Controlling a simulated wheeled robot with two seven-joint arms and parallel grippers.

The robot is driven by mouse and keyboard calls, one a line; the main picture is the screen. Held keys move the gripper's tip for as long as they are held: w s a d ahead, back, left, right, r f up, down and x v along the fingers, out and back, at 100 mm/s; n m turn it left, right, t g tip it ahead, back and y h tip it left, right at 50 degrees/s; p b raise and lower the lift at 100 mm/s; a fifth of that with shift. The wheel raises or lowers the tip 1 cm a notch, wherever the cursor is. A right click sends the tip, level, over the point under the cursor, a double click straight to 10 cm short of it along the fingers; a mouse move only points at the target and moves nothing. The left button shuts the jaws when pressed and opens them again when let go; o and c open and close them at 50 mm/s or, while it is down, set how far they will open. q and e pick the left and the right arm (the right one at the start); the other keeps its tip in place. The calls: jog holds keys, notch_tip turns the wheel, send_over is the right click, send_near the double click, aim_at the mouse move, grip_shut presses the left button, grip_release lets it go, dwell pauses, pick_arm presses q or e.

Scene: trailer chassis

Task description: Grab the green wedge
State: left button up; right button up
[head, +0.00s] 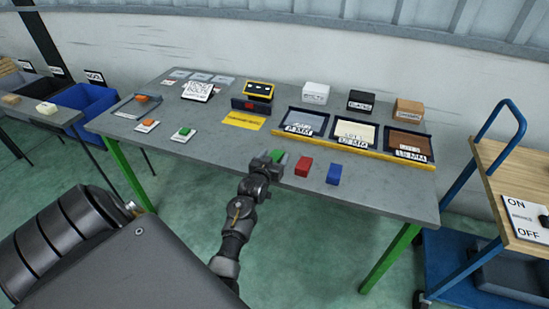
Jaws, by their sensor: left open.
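A small green piece (281,155), which looks like the green wedge, lies on the grey table near its front edge, left of a red block (304,166). My left gripper (271,160) is open right at the green piece and partly covers it. I cannot tell whether the fingers are around it or touching it. My right gripper is not in view.
A blue block (334,174) lies right of the red one. Behind stand trays (353,132) with a yellow front strip. A small green object on a white card (184,134) sits at the left. The table's front right is clear. A wooden-topped cart (500,190) stands right.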

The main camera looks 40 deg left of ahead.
aim_at(275, 155)
pick_arm(q)
jog(key=shift+w+a+f, duration=0.2)
jog(key=shift+w+a, duration=0.05)
jog(key=shift+w, duration=0.4)
jog(key=shift+c, duration=0.5)
jog(key=c, duration=1)
jog(key=shift+r, duration=0.1)
notch_tip(275, 155, up, 10)
